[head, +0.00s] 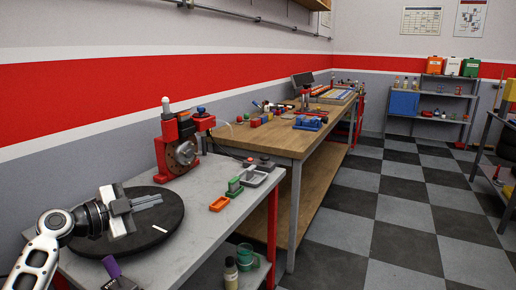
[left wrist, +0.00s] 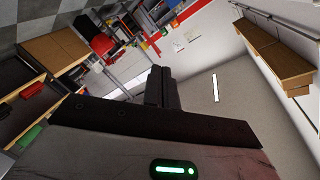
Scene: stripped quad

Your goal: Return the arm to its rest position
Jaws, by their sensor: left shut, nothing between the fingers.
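In the head view my left arm comes in from the lower left. My left gripper (head: 147,201) is shut and empty, its two fingers together and pointing right. It appears above the round black turntable (head: 165,225) on the grey bench at the front left. In the left wrist view the closed fingers of the left gripper (left wrist: 162,72) stand side by side with nothing between them. My right gripper is in neither view.
A red machine (head: 181,145) stands behind the turntable. A bottle (head: 231,272) and green cup (head: 246,256) stand near the front. The checkered floor (head: 390,215) is clear.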

